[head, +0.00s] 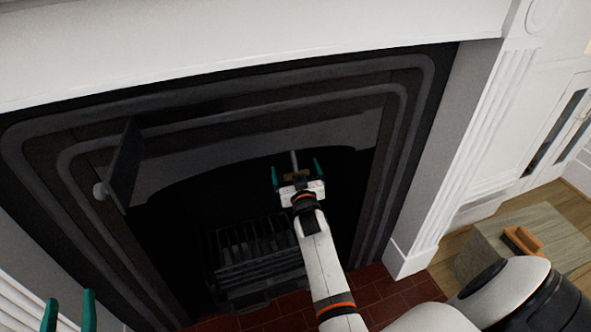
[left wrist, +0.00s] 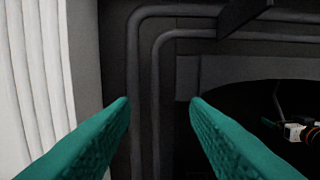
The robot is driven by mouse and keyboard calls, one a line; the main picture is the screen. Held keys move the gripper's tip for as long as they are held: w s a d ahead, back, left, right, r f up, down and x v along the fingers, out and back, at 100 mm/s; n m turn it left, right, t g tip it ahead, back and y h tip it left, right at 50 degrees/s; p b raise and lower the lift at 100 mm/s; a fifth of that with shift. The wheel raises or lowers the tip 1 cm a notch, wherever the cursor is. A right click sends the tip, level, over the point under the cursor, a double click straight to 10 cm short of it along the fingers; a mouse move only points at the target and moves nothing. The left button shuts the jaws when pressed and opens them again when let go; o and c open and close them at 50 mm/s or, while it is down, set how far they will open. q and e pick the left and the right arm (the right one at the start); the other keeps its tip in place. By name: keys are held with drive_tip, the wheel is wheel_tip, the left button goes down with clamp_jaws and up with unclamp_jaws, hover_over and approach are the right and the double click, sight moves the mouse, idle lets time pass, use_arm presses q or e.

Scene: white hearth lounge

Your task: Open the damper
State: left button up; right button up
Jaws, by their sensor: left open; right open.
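A thin grey rod (head: 294,160) hangs in the dark opening and shows in the left wrist view too (left wrist: 278,98). I cannot tell which part is the damper. My right gripper (head: 297,172) is open, with the rod's lower end between or just behind its fingers; contact is unclear. My left gripper (head: 68,314) is open and empty at the lower left, before the surround.
A black grate (head: 255,250) stands low in the opening, above a red tile hearth (head: 395,290). The white mantel (head: 250,40) spans the top. At the right, a grey-brown block (head: 530,240) bears an orange-brown object (head: 522,241).

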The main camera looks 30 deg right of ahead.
drive_tip(key=c, duration=1.3)
drive_tip(key=shift+w+d+f+t+b, duration=0.15)
drive_tip(key=shift+w+t+b, duration=0.25)
drive_tip(key=shift+w+b, duration=0.5)
use_arm(q)
drive_tip(key=s+r+t+h, duration=0.2)
drive_tip(key=s+r+t, duration=0.1)
drive_tip(key=r+t, duration=0.3)
drive_tip(key=shift+d+r, duration=0.2)
drive_tip(key=shift+r, duration=0.7)
use_arm(e)
drive_tip(key=shift+s, duration=0.15)
drive_tip(key=o, duration=1.3)
